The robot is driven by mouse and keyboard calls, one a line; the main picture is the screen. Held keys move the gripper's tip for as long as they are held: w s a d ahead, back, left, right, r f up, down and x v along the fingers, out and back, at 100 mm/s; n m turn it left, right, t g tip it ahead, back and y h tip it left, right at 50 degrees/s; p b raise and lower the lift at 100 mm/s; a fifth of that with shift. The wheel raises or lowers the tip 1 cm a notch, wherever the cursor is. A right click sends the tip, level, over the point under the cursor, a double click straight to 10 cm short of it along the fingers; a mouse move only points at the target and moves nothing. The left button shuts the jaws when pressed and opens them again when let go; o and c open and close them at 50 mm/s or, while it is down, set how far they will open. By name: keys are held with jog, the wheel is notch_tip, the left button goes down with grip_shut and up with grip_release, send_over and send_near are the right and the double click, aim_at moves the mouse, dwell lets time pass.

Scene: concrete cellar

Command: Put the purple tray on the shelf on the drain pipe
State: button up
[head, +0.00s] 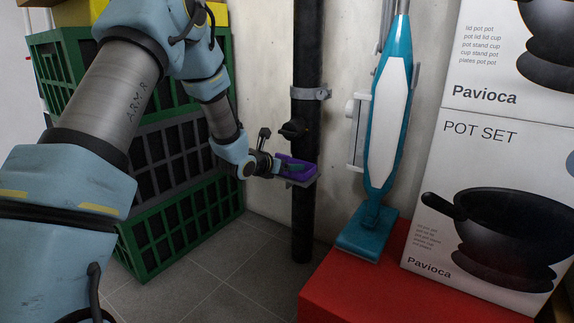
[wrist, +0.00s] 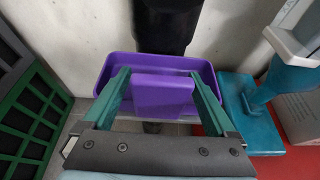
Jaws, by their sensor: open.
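The purple tray (head: 298,163) sits against the front of the black drain pipe (head: 305,215), on a small grey shelf (head: 300,184) that shows just under it. In the wrist view the tray (wrist: 118,66) lies level with the pipe (wrist: 168,20) right behind it. My gripper (wrist: 161,75) is open. Its two green fingers reach over the tray, one on each side of a raised purple block (wrist: 163,90) in the middle, with gaps visible beside it. In the head view my gripper (head: 280,166) is at the tray's left side. Most of the shelf is hidden.
Stacked green and grey crates (head: 180,210) stand left of the pipe. A teal upright vacuum cleaner (head: 388,120) stands to the right, by a red box (head: 400,285) and white pot-set boxes (head: 500,190). A grey clamp (head: 310,94) and valve sit higher on the pipe.

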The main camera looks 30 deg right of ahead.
jog(key=s+a+r+m+g+y+p, duration=0.2)
jog(key=s+a+r+m+g, duration=0.15)
jog(key=s+a+m, duration=0.65)
jog(key=s+a+r+m+g+y+p, duration=0.15)
jog(key=s+a+m+g, duration=0.25)
jog(key=s+a, duration=0.7)
jog(key=w+a+r+m+t+y, duration=0.1)
jog(key=a+m+y, duration=0.3)
jog(key=a, duration=0.7)
jog(key=a+m+t+y, duration=0.1)
jog(key=a+m+y, duration=0.3)
jog(key=a+m, duration=0.3)
jog(key=a, duration=0.5)
jog(key=shift+w+a+r, duration=0.15)
jog(key=shift+w+r, duration=0.2)
jog(key=shift+t, duration=0.25)
notch_tip(320, 180, up, 39)
jog(key=p, duration=3.9)
jog(key=shift+r, duration=0.2)
